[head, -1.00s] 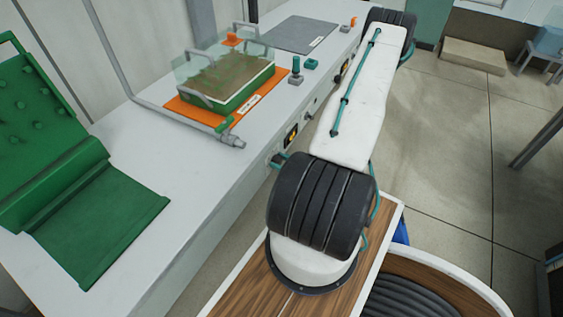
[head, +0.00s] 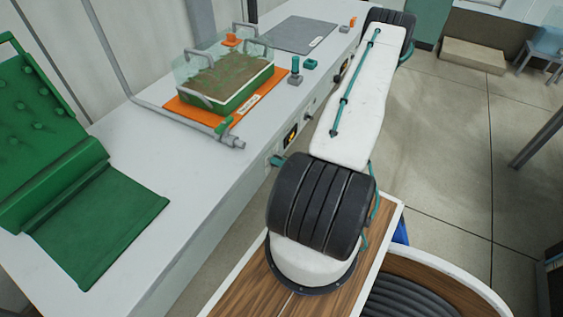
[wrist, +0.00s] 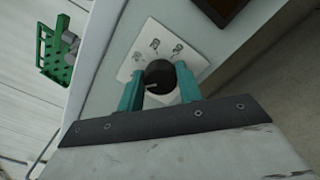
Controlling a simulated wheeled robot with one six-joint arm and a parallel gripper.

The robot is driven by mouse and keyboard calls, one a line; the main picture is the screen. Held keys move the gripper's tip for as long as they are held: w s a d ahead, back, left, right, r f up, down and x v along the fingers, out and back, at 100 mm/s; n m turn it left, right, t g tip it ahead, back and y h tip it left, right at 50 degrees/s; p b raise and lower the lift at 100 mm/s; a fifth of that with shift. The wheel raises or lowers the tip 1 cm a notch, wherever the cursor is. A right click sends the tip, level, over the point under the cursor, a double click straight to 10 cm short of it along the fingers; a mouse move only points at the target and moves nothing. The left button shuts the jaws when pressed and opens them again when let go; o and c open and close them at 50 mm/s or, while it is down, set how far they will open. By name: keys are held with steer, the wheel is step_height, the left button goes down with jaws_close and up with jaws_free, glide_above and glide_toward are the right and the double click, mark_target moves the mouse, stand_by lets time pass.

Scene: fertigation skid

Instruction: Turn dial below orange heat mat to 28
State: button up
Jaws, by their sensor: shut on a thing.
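In the wrist view my gripper (wrist: 160,88) is shut on a round black dial (wrist: 159,75), with one teal finger on each side. The dial sits on a white plate (wrist: 141,57) with small printed marks, on the front face of the bench. A light pointer line shows on the dial; the numbers are too small to read. In the head view the orange heat mat (head: 186,107) lies on the bench under a green tray of soil (head: 232,83) with a clear cover.
A grey mat (head: 299,34) lies farther along the bench (head: 150,160). A small lit display (head: 291,137) is on the bench front. A bent grey pipe (head: 160,119) runs beside the tray. The floor at right is mostly clear.

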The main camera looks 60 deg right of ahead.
steer(key=shift+f+m, duration=0.15)
steer(key=shift+m, duration=4.45)
steer(key=shift+f+m, duration=0.15)
steer(key=shift+m, duration=4.45)
steer(key=o, duration=1)
steer(key=shift+d, duration=0.1)
